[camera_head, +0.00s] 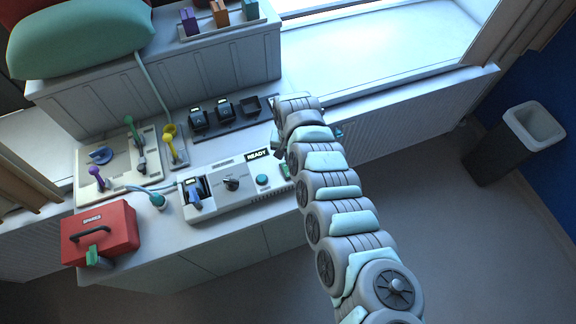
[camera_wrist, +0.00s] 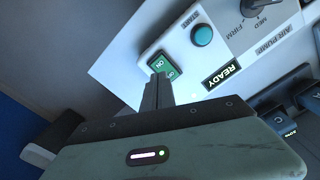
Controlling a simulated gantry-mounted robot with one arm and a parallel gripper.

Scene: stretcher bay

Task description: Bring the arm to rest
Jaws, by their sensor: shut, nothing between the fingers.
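My arm reaches up from the lower right to the counter in the head view, and its wrist end hides most of my gripper (camera_head: 279,147). In the wrist view my gripper (camera_wrist: 159,82) is shut and empty. Its fingertips are right at the green ON/OFF switch (camera_wrist: 163,67) of the air pump (camera_wrist: 215,50); I cannot tell whether they touch it. The pump (camera_head: 240,203) stands on the counter with its display reading READY. A round teal START button (camera_wrist: 202,36) is next to the switch.
Black docks (camera_head: 225,112) stand close left of my wrist. A tray of coloured parts (camera_head: 118,178), a yellow-topped piece (camera_head: 170,132) and a red case (camera_head: 118,219) are further left. A window sill and radiator (camera_head: 400,113) lie to the right. A bin (camera_head: 490,150) stands beyond open floor.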

